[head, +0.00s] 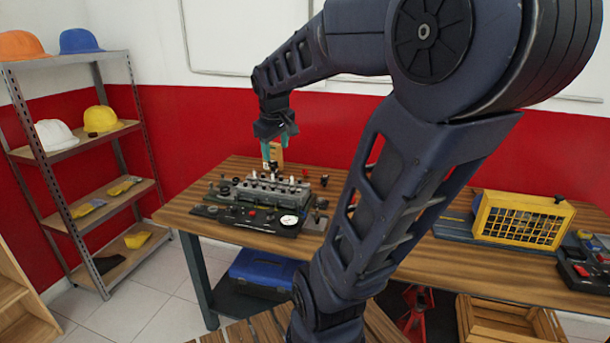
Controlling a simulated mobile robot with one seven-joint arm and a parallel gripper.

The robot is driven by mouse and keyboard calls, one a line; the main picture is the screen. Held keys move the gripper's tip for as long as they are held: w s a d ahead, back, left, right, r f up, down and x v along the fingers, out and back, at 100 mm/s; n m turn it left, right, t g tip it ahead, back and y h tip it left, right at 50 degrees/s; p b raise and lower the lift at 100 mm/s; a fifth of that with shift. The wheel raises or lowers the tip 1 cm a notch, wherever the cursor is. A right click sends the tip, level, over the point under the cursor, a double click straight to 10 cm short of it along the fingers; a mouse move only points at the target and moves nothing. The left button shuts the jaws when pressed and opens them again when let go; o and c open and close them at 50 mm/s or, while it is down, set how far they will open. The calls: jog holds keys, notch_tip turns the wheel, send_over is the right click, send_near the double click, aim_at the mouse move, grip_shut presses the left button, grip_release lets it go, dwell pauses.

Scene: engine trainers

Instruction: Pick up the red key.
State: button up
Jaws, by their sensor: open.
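I cannot clearly make out a red key. Small red spots show around the engine trainer (270,192) on the wooden workbench (180,212). One red piece (305,171) is at the trainer's back right, and another red spot (251,213) is on its front panel. Both are too small to identify. My gripper (275,148), with teal fingers, is above the back of the trainer, pointing down. It is open, and no held object shows between the fingers. A small tan object (277,153) shows just behind it. My arm hides the middle of the bench.
A yellow caged unit (522,220) stands on the bench at right, with a dark device (585,270) beside it. A shelf (70,155) with hard hats is at left. A blue toolbox (264,272) is below the bench, a wooden crate (510,322) at lower right.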

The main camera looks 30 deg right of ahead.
jog(key=w+d+n+h, duration=0.1)
jog(key=w+d+n, duration=0.2)
jog(key=w, duration=0.5)
jog(key=w+d+n, duration=0.3)
jog(key=w, duration=0.4)
jog(key=n+g+h, duration=0.1)
jog(key=n+g, duration=0.1)
jog(key=n, duration=1.2)
send_over(305, 170)
jog(key=s+a, duration=0.1)
jog(key=a, duration=0.2)
notch_tip(305, 170, down, 26)
jog(key=x, duration=0.5)
jog(key=shift+f, duration=0.3)
jog(key=shift+x, duration=2.95)
jog(key=shift+s, duration=0.15)
jog(key=c, duration=1)
